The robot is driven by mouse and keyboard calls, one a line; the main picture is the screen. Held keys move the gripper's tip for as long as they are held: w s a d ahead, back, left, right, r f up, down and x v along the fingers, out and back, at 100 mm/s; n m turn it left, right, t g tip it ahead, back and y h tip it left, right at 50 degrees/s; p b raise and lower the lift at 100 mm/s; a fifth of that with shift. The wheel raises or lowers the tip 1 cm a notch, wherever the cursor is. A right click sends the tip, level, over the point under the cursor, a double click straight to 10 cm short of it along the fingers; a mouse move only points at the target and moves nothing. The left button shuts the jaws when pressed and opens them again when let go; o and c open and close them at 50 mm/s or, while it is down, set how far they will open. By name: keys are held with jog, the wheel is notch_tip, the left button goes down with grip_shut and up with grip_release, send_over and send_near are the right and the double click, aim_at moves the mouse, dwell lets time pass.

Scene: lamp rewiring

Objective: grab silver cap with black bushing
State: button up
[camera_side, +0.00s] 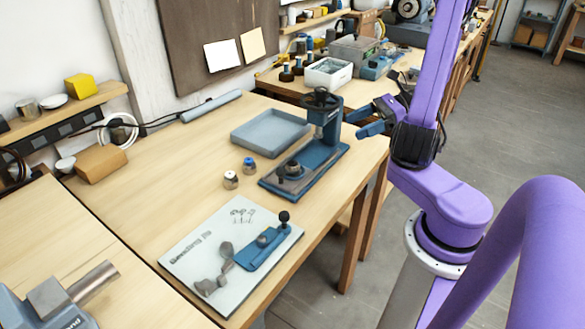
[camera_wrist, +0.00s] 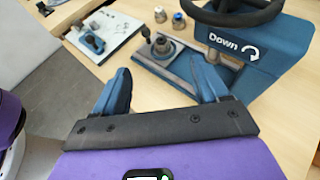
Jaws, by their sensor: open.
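Two small silver caps stand upright on the wooden table, left of the blue press. The nearer cap (camera_side: 231,180) in the side view has a dark centre in its top, which looks like the black bushing; it also shows at the top of the wrist view (camera_wrist: 160,14). The other cap (camera_side: 249,165) has a blue insert and also shows in the wrist view (camera_wrist: 179,20). My gripper (camera_side: 367,119) is open and empty, at the table's right edge beyond the press and well apart from both caps. Its spread fingers show in the wrist view (camera_wrist: 161,68).
The blue press (camera_side: 325,135) with a handwheel stands between my gripper and the caps. A grey tray (camera_side: 270,148) lies behind the caps. A white board (camera_side: 190,250) with a blue fixture lies in front. Bare table surrounds the caps.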

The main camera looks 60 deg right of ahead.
aim_at(296, 162)
jog(key=f+x, duration=0.1)
jog(key=x, duration=0.5)
jog(key=f+x, duration=0.1)
jog(key=x, duration=0.5)
jog(key=s+x, duration=0.1)
jog(key=x, duration=0.5)
jog(key=shift+w+d+f, duration=0.15)
jog(key=shift+w+f, duration=0.1)
jog(key=shift+f, duration=0.25)
jog(key=c, duration=1.2)
